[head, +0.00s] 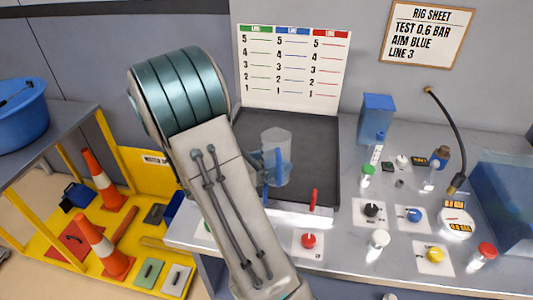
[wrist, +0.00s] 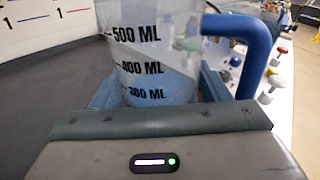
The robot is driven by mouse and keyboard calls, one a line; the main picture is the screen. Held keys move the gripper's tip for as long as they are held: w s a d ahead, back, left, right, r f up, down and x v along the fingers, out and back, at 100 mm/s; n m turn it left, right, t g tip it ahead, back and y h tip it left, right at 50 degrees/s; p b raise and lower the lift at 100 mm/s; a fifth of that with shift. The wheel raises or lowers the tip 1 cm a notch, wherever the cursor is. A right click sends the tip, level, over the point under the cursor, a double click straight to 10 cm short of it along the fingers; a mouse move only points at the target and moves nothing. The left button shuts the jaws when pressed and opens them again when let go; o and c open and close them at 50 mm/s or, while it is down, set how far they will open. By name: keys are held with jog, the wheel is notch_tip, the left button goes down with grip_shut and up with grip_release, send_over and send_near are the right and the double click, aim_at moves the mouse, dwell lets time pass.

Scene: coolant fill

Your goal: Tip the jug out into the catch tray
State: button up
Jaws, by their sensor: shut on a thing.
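The jug (head: 276,150) is clear with a blue handle, and its body looks bluish low down. In the wrist view the jug (wrist: 150,60) shows marks for 300, 400 and 500 ML, with the handle on the right. My gripper (wrist: 160,88) is shut on the jug's body, one blue finger on each side. In the head view my gripper (head: 277,167) is partly hidden by my arm. The jug looks about upright, over the dark flat tray (head: 322,145), which appears to be the catch tray. Whether it touches the tray I cannot tell.
A line chart (head: 291,65) stands behind the tray. A red upright piece (head: 314,199) is at the tray's front. The bench to the right holds several coloured knobs, a blue box (head: 376,115) and a bent hose (head: 450,125). A yellow rack (head: 150,180) with cones is at left.

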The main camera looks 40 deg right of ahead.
jog(key=shift+s+a+n+p, duration=0.1)
jog(key=shift+s+n+p, duration=0.2)
jog(key=shift+p, duration=0.1)
jog(key=shift+s+a+f+n+y+p, duration=0.2)
jog(key=shift+f+n+y+p, duration=0.1)
jog(key=shift+n+p, duration=0.3)
jog(key=shift+s+a+f+n+y+p, duration=0.2)
jog(key=shift+f+n+y+p, duration=0.1)
jog(key=shift+n+p, duration=0.25)
jog(key=shift+f, duration=0.1)
jog(key=shift+w, duration=0.1)
